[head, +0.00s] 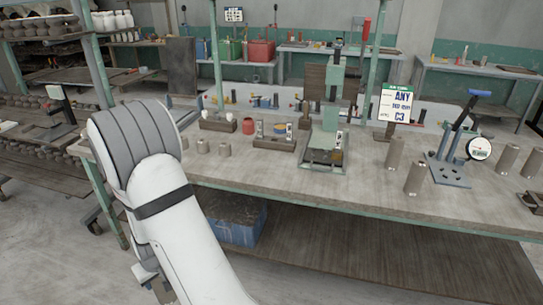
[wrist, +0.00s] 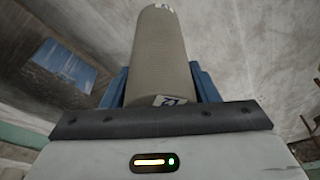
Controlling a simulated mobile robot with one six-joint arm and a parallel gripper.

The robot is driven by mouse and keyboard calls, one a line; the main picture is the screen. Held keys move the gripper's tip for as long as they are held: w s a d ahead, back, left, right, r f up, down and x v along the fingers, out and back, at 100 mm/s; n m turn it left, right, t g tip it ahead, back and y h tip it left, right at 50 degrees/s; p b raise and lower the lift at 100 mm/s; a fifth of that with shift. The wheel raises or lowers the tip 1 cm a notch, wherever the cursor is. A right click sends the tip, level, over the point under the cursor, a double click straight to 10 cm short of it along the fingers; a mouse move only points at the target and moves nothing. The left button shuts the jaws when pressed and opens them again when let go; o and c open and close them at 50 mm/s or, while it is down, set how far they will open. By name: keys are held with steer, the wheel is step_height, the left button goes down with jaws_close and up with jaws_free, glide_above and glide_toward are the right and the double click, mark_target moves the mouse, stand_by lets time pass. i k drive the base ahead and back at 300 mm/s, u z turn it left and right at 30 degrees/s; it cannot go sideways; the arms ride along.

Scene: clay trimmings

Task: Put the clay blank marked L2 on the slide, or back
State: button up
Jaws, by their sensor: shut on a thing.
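My gripper (wrist: 160,84) has its blue fingers on either side of a grey-brown clay cylinder (wrist: 160,50) and is shut on it. The cylinder points away from the palm. A small white tag (wrist: 168,100) near its lower end appears to read L2 upside down; another pale mark is at its far end. In the head view my arm fills the left front, and the gripper and held blank are hidden there. A green upright machine (head: 331,110) stands mid-bench with a dark flat base (head: 323,157); I cannot tell for sure whether this is the slide.
Grey cylinders (head: 414,178) stand on the right of the bench (head: 290,185), by a blue-handled device (head: 452,165) and a sign (head: 396,105). Small cylinders (head: 202,146) and wooden trays (head: 274,143) are left of the machine. A blue bin (head: 240,222) sits below. The front bench strip is clear.

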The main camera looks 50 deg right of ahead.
mark_target(320, 154)
steer(key=u, duration=0.1)
steer(key=i, duration=0.2)
steer(key=z, duration=2.3)
